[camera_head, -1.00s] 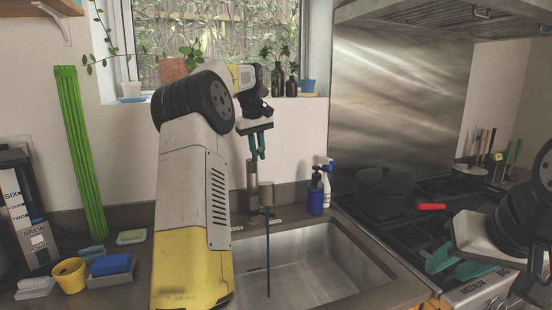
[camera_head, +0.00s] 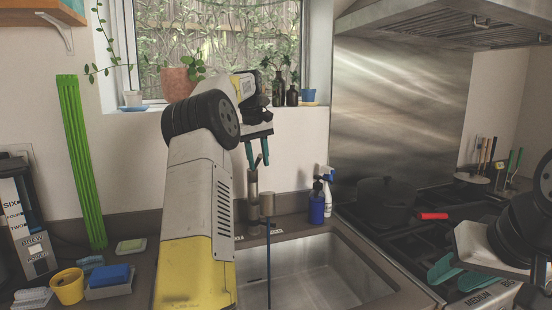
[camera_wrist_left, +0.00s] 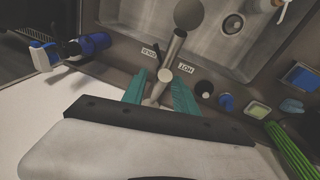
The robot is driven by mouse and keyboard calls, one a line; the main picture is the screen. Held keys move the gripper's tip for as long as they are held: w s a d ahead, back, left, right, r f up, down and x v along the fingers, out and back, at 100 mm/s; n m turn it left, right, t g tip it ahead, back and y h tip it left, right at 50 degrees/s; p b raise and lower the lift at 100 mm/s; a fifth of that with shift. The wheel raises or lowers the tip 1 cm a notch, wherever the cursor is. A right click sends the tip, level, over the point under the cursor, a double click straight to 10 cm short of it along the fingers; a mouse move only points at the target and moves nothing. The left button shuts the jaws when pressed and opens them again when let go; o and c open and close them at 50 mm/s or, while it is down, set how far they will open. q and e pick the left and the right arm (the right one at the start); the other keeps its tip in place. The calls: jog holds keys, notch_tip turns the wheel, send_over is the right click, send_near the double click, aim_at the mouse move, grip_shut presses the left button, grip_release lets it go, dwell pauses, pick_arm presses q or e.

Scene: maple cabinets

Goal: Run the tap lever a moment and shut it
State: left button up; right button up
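The grey metal tap (camera_head: 252,188) stands behind the sink (camera_head: 325,262). A thin dark blue vertical line, seemingly water (camera_head: 268,262), runs below its cylindrical spout head (camera_head: 267,203). In the left wrist view the tap (camera_wrist_left: 172,50) leads to a round head, with a small dark lever-like piece (camera_wrist_left: 159,56) beside its body. My left gripper (camera_head: 258,163) points down at the tap's top. Its teal fingers (camera_wrist_left: 158,95) are apart, one on each side of the tap's near end; contact cannot be told. My right gripper (camera_head: 458,274) is open and empty over the stove's front.
A blue bottle (camera_head: 317,205) and a white spray bottle (camera_head: 327,185) stand right of the tap. A dark pot (camera_head: 385,200) sits on the stove.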

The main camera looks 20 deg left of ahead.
pick_arm(q)
notch_tip(320, 180, up, 8)
jog(key=s, duration=0.1)
jog(key=shift+a+f, duration=0.2)
jog(key=shift+s, duration=0.1)
dwell(0.5)
